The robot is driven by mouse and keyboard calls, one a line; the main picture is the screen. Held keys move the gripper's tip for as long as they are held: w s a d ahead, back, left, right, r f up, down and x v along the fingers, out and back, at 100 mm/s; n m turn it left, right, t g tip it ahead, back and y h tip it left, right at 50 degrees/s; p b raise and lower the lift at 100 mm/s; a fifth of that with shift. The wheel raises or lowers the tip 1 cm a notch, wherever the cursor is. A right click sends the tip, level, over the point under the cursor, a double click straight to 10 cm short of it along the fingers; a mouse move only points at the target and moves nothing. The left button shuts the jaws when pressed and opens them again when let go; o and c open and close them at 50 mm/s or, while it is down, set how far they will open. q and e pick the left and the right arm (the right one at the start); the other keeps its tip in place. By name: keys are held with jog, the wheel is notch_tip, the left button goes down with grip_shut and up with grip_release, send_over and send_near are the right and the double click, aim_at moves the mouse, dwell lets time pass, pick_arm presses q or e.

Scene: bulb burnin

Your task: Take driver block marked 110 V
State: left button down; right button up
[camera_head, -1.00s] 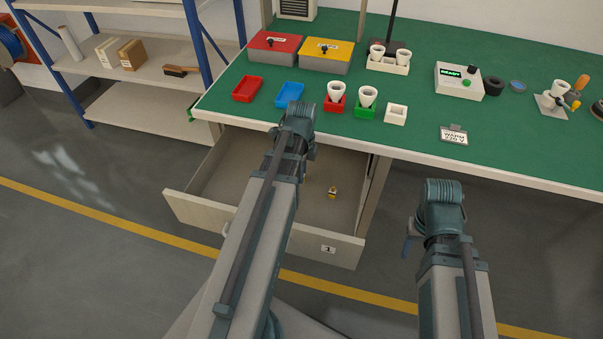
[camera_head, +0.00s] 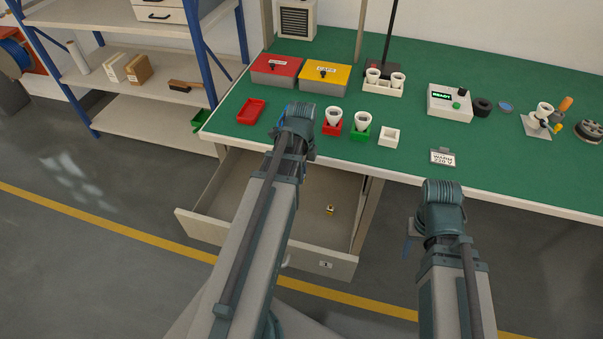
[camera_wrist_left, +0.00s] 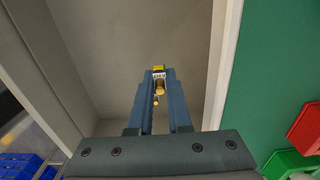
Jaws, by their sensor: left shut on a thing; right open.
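My left gripper (camera_wrist_left: 159,90) is shut on a small driver block (camera_wrist_left: 158,73) with a yellow top, a pale label and brass-coloured parts. I cannot read its label clearly. In the head view my left wrist hides this block, above the back of the open drawer (camera_head: 195,226). Another small yellow-and-dark block (camera_head: 330,210) lies on the drawer floor, its marking too small to read. My right gripper (camera_head: 407,246) is open, in front of the bench and right of the drawer, largely hidden by its own wrist.
The green bench top (camera_head: 400,180) is above the drawer. Near its front edge stand a red tray (camera_head: 251,112), a red holder (camera_head: 332,128), a green holder (camera_head: 360,133), a white box (camera_head: 389,136) and a sign (camera_head: 442,157). A shelf rack (camera_head: 150,105) stands left.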

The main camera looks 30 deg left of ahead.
pick_arm(q)
jog(key=shift+r+p, duration=1.8)
jog(key=shift+r, duration=0.2)
